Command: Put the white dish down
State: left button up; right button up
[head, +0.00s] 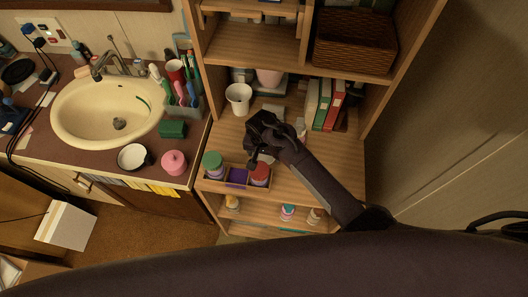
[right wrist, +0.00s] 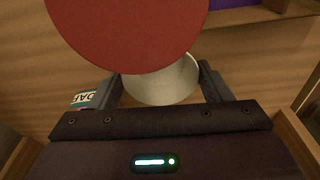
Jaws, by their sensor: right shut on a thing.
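My right gripper (head: 258,160) reaches over the wooden shelf. It is shut on the white dish, and a small pale bit of the dish (head: 267,158) shows by the fingers. In the right wrist view the white dish (right wrist: 162,86) sits between the two fingers of my right gripper (right wrist: 160,90). A large red round lid covers part of it there. Whether the dish touches the shelf is hard to tell. My left gripper is not in view.
A red-lidded jar (head: 260,174) stands close to the right gripper, beside a purple item (head: 237,177) and a green-lidded jar (head: 213,164) in a wooden tray. A white cup (head: 238,98) and several books (head: 324,105) stand farther back on the shelf. The sink (head: 107,108) is left.

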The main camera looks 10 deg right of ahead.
jog(key=o, duration=1)
jog(key=shift+f, duration=0.1)
